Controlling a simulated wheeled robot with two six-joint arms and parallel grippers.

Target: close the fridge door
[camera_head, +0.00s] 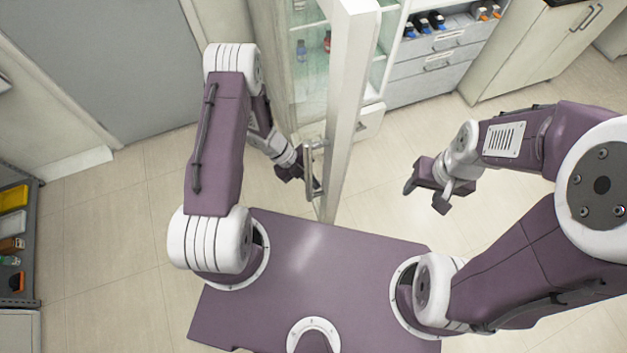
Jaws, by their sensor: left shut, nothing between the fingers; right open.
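The fridge door (350,75) is a white-framed glass door, swung open toward me and seen nearly edge-on in the upper middle of the head view. Its metal handle (311,170) is near the door's lower end. My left gripper (300,172) is shut with nothing held, on the left side of the door right beside the handle. I cannot tell whether it touches the handle. My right gripper (424,200) is open and empty, to the right of the door above the floor. Part of the fridge interior shows behind the door.
Grey drawers with an open shelf of small bottles (425,23) stand behind the door at the right. A beige cabinet (530,50) is at the upper right. A dark shelf (33,240) with coloured items is at the left edge. Tiled floor (110,240) is clear at left.

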